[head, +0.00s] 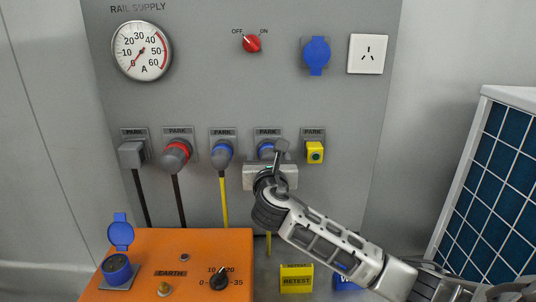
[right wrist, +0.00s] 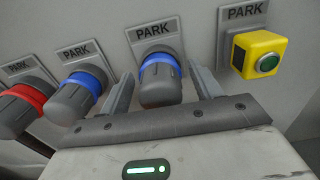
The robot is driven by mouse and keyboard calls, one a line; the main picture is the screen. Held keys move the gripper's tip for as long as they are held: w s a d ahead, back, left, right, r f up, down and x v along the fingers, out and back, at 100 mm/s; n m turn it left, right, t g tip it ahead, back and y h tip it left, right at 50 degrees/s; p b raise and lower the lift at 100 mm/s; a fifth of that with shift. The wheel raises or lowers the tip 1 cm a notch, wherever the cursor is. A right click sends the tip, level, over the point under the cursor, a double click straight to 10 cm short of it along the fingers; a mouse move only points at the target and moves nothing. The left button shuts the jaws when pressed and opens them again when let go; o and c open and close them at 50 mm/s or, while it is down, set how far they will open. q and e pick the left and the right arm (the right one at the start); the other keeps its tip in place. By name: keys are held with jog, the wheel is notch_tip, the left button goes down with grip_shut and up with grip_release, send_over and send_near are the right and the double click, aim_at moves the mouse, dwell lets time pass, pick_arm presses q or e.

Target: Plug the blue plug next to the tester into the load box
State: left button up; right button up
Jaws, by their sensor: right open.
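The blue-ringed grey plug (head: 266,149) beside the yellow tester (head: 315,152) sits in a PARK holder on the panel. My right gripper (head: 272,158) is in front of this plug and partly hides it. In the right wrist view the open fingers of my right gripper (right wrist: 162,86) stand on either side of the plug (right wrist: 160,79), with gaps visible; the tester (right wrist: 257,52) is to the right. The orange load box (head: 205,262) is at lower left, with a blue socket (head: 117,268) whose lid stands open. My left gripper is not in view.
Another blue-ringed plug (head: 222,154), a red-ringed plug (head: 176,154) and a grey plug (head: 132,154) are parked to the left with hanging cables. A yellow RETEST block (head: 296,279) stands below. A blue-tiled unit (head: 495,180) is at right.

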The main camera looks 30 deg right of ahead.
jog(key=c, duration=1.3)
jog(key=shift+v, duration=3)
